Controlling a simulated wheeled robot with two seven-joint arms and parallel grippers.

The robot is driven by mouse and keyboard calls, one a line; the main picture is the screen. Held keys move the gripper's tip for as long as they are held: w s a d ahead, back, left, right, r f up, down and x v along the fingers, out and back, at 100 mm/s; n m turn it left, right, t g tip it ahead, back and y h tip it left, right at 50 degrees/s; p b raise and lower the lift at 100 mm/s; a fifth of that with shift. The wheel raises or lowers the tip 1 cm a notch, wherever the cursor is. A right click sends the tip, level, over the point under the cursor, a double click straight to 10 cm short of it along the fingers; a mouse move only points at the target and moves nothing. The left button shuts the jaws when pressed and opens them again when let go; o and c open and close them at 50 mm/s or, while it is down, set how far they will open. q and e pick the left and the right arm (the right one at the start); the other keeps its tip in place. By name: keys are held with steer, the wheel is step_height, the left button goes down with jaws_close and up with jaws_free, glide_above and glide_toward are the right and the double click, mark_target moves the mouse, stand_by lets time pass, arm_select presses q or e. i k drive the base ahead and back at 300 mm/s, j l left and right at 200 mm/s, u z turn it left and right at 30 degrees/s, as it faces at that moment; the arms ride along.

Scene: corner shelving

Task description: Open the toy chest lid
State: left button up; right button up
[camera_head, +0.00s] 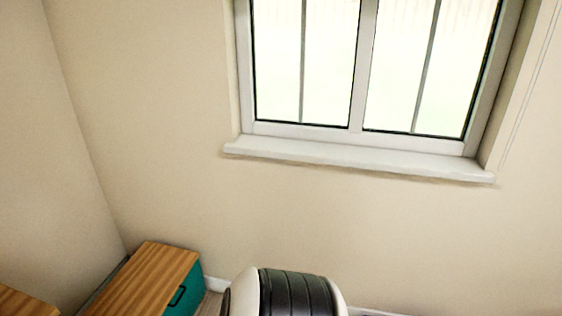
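A low box with a brown wooden top (150,277) and a teal side (188,292) stands in the corner at the lower left. It looks like the toy chest, though I cannot be sure. Its top lies flat, with no visible gap. A dark handle (178,295) is on the teal side. The bottom edge of the picture cuts off its lower part. Neither of my grippers shows in this view.
Another wooden surface (20,303) shows at the bottom left edge. A window with a white sill (355,158) is in the wall behind. The floor is mostly out of view.

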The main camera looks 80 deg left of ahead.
mark_target(146, 286)
steer(key=u, duration=3.7)
